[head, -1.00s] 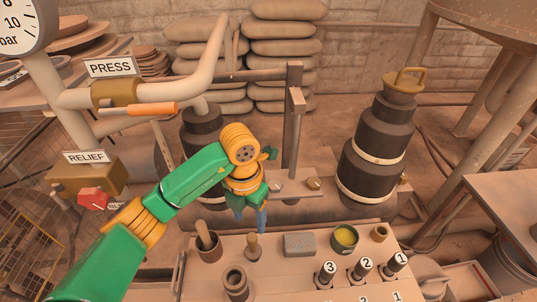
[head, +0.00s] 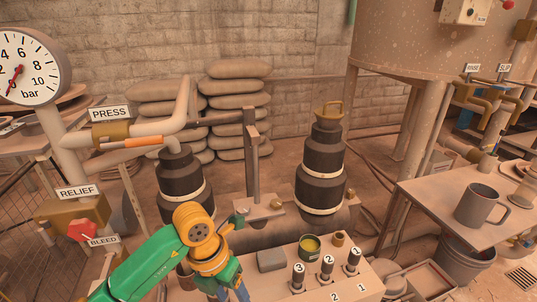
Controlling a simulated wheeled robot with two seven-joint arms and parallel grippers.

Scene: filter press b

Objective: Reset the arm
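My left arm enters from the lower left, green with orange joints. Its gripper (head: 236,291) points down over the near bench, and its blue fingers are partly cut off by the bottom edge. I cannot tell whether they are open or shut, and I see nothing held. My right arm and gripper are not in view.
The bench (head: 330,289) holds a grey block (head: 271,260), a green pot (head: 309,247) and numbered pegs (head: 327,267). Two dark stepped cylinders stand behind, one brass-handled (head: 322,170). A pressure gauge (head: 27,68) and labelled valves stand left. A side table (head: 440,200) with a mug (head: 480,206) is right.

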